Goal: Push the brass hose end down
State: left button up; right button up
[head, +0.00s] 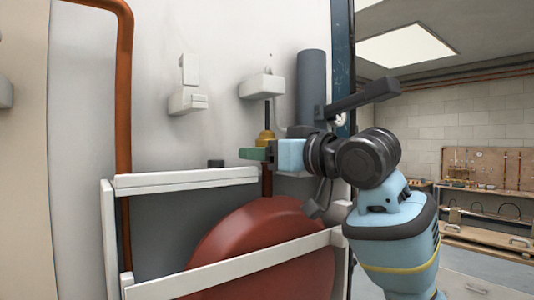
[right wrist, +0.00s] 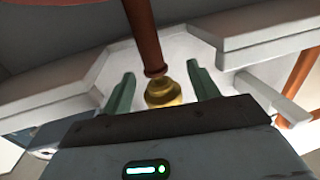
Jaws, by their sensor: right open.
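The brass hose end (head: 265,138) sits below a white wall box in the head view, on top of a reddish-brown hose (head: 267,182). A dark rod rises above it. In the right wrist view the brass hose end (right wrist: 164,94) lies between the two green fingers of my right gripper (right wrist: 162,86). The fingers are apart, with a gap on both sides of the brass. In the head view my right gripper (head: 258,153) is at the height of the brass part's lower end and partly covers the hose. My left gripper is not in view.
A white frame (head: 185,180) and a large red rounded body (head: 250,245) stand below the gripper. The white wall box (head: 262,86) and a grey cylinder (head: 311,85) are close above. An orange-brown pipe (head: 124,90) runs down the left wall. A workbench is far right.

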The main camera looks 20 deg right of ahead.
jog(key=shift+s+d, duration=0.1)
jog(key=shift+s, duration=0.05)
jog(key=v, duration=0.7)
jog(key=shift+s, duration=0.25)
jog(key=shift+d, duration=0.15)
